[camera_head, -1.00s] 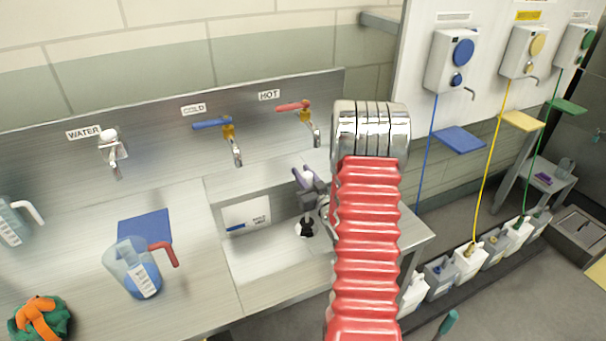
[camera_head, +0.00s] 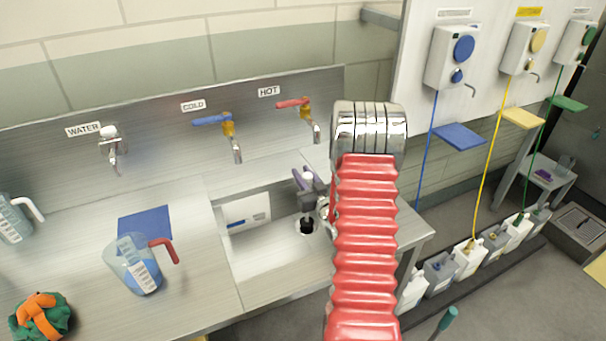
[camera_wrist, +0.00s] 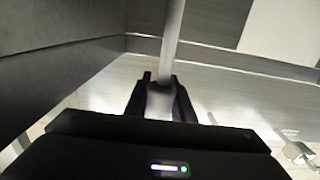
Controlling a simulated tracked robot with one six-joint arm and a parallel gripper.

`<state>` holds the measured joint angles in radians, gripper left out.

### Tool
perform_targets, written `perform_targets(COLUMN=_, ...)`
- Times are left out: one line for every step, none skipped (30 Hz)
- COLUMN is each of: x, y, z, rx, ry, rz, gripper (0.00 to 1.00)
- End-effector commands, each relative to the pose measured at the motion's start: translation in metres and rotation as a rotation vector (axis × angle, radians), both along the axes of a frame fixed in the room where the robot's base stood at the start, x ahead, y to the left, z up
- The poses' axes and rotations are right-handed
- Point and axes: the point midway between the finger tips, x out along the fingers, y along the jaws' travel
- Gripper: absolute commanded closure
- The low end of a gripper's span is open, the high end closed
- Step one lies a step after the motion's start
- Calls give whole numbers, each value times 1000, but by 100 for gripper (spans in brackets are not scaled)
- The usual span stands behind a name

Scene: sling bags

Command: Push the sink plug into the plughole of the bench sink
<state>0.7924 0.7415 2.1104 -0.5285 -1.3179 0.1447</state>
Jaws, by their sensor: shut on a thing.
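The bench sink (camera_head: 268,262) is a steel basin set in the counter, in the middle of the head view. Its plughole (camera_head: 299,229) shows as a pale ring in the basin floor at the right. The sink plug (camera_head: 307,225) appears as a small dark shape over that ring; I cannot tell whether it is seated or just above. My gripper (camera_head: 309,210) points down over the plughole, partly hidden by my red arm. In the wrist view my gripper (camera_wrist: 160,92) is shut on a pale, blurred piece, which fits the plug's upper part.
Cold (camera_head: 228,135) and hot taps (camera_head: 303,120) overhang the back of the sink. A measuring jug (camera_head: 130,265) with a red handle, a blue mat (camera_head: 145,222) and an orange-green bundle (camera_head: 40,318) are on the counter at left. Bottles (camera_head: 440,275) stand below right.

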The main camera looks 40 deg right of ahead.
Motion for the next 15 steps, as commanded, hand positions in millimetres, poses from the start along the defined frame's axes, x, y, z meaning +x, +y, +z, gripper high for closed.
perform_targets(x=0, y=0, z=-1, rx=0, ry=0, rz=0, gripper=100)
perform_targets(x=0, y=0, z=-2, rx=0, ry=0, rz=0, gripper=100)
perform_targets(x=0, y=0, z=-2, rx=0, ry=0, rz=0, gripper=100)
perform_targets(x=0, y=0, z=-3, rx=0, ry=0, rz=0, gripper=100)
perform_targets(x=0, y=0, z=-4, rx=1, ry=0, rz=0, gripper=100)
perform_targets(x=0, y=0, z=-5, rx=1, ry=1, rz=0, gripper=100)
perform_targets(x=0, y=0, z=-6, rx=1, ry=1, rz=0, gripper=100)
perform_targets(x=0, y=0, z=-6, rx=2, ry=1, rz=0, gripper=100)
perform_targets(x=-1, y=0, z=-8, rx=3, ry=2, rz=0, gripper=100)
perform_targets(x=-1, y=0, z=-9, rx=4, ry=2, rz=0, gripper=100)
perform_targets(x=-1, y=0, z=-10, rx=4, ry=3, rz=-1, gripper=100)
perform_targets(x=-1, y=1, z=-11, rx=5, ry=4, rz=-1, gripper=100)
perform_targets(x=-1, y=1, z=-12, rx=6, ry=5, rz=-1, gripper=100)
perform_targets(x=-2, y=1, z=-13, rx=7, ry=5, rz=-1, gripper=100)
perform_targets(x=-2, y=1, z=-14, rx=7, ry=5, rz=-1, gripper=100)
